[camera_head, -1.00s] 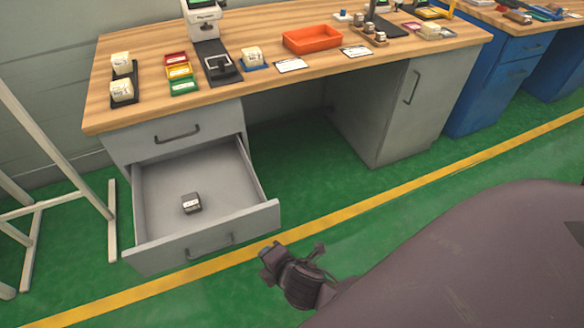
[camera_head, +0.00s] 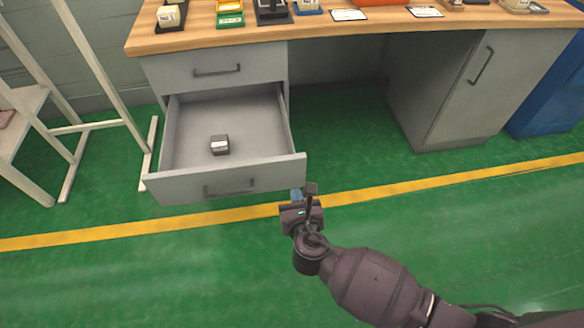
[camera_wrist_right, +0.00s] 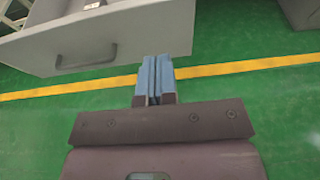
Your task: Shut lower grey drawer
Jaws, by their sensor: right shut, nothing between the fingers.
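The lower grey drawer (camera_head: 225,181) is pulled out from the desk. Its front panel has a dark bar handle (camera_head: 229,188), and a small dark block with a white label (camera_head: 219,145) lies inside. My right gripper (camera_head: 304,190) is shut and empty, just in front of the drawer's right front corner in the head view. In the right wrist view its blue fingertips (camera_wrist_right: 155,78) are pressed together, to the right of the drawer's handle (camera_wrist_right: 86,58). I cannot tell if they touch the front panel. My left gripper is not in view.
The upper drawer (camera_head: 215,69) is closed under the wooden desktop (camera_head: 300,28). A grey cabinet (camera_head: 465,90) stands at the right under the desk. A white frame (camera_head: 100,90) stands to the left. The green floor in front is clear.

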